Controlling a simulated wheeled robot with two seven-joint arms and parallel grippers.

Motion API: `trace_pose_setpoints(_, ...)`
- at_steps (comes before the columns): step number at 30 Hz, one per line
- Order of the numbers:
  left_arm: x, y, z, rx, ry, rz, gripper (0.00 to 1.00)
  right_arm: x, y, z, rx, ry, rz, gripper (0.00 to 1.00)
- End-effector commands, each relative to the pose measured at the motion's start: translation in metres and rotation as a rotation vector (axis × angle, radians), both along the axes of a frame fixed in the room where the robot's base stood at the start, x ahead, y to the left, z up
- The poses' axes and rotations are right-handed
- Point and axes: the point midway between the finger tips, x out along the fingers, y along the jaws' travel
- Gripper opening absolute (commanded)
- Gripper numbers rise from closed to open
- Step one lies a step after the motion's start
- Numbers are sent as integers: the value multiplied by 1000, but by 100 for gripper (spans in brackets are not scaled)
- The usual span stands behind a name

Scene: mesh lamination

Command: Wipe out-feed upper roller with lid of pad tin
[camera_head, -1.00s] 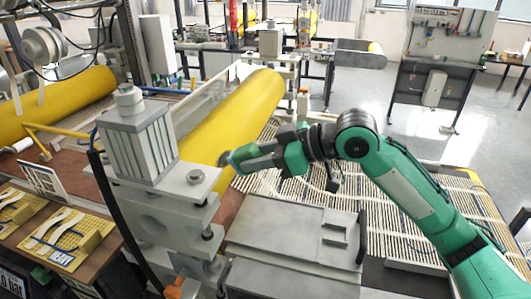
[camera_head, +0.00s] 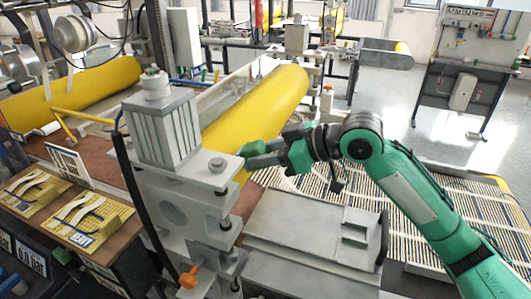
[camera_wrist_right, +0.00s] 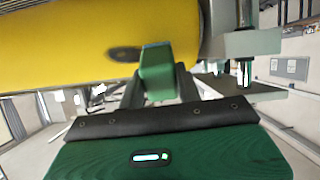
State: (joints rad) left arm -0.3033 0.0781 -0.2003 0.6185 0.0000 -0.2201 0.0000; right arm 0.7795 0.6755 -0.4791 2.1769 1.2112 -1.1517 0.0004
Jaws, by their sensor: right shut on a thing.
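The out-feed upper roller (camera_head: 265,100) is a long yellow cylinder running from the grey press post toward the back right. It also fills the upper left of the right wrist view (camera_wrist_right: 60,40). My right gripper (camera_head: 246,153) is at the roller's near end, beside the post. In the wrist view its green finger (camera_wrist_right: 157,72) overlaps the roller's lower edge. It is shut on a thin thing, taken as the lid; a dark flat oval (camera_wrist_right: 125,53) shows beside the finger against the yellow. Whether it touches the roller is unclear. My left gripper is out of view.
The grey post (camera_head: 190,185) with bolts and an orange knob stands close left of the gripper. A grey metal cover (camera_head: 310,235) lies below the arm. A slatted conveyor (camera_head: 410,205) spreads to the right.

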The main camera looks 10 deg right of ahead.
Motion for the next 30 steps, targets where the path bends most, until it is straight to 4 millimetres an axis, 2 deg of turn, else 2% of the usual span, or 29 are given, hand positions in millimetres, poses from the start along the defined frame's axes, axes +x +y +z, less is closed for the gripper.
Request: trace_pose_setpoints(30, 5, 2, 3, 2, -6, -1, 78, 8, 12, -9, 0, 0, 1, 3)
